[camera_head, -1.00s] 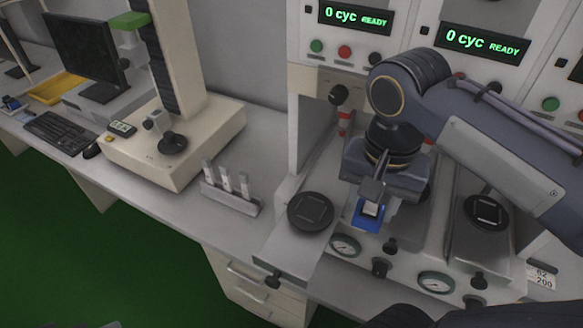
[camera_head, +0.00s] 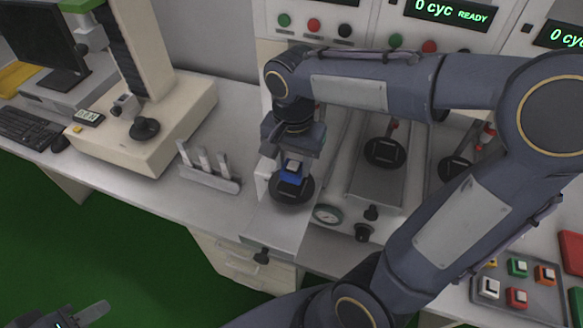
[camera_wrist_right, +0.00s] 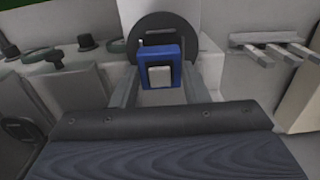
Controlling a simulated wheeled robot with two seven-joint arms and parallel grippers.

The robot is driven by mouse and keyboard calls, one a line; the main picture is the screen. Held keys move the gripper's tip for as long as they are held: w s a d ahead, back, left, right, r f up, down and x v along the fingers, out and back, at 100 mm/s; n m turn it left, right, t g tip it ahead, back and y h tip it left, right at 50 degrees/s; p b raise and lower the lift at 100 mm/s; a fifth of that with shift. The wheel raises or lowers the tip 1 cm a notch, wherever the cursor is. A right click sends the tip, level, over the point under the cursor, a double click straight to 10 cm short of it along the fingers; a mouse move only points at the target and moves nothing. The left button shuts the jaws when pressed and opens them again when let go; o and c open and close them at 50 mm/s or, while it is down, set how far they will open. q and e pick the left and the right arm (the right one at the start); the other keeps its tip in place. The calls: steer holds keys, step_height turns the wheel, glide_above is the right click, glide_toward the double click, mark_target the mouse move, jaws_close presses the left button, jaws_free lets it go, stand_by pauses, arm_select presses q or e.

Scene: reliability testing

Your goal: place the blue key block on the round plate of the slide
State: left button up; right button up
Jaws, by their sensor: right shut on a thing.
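The blue key block (camera_head: 291,178) has a pale square key on top. My right gripper (camera_head: 291,165) is shut on it. It is over the dark round plate (camera_head: 292,191) of the left slide (camera_head: 272,229). In the right wrist view the blue block (camera_wrist_right: 160,55) sits between the two fingers (camera_wrist_right: 160,88), with the round plate (camera_wrist_right: 166,24) behind it. I cannot tell whether the block touches the plate. My left gripper (camera_head: 88,316) shows only in part at the bottom left corner, so its jaws cannot be judged.
Other slides with round plates (camera_head: 385,152) stand to the right. A rack with several pale posts (camera_head: 208,168) is left of the slide. A tray of coloured key blocks (camera_head: 518,292) lies at lower right. A gauge (camera_head: 327,214) and knobs line the front.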

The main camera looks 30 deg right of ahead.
steer(key=shift+w+a+f, duration=0.1)
steer(key=shift+w+f, duration=0.1)
steer(key=shift+f, duration=1.55)
steer(key=shift+f, duration=0.1)
steer(key=shift+f, duration=0.15)
steer(key=o, duration=1)
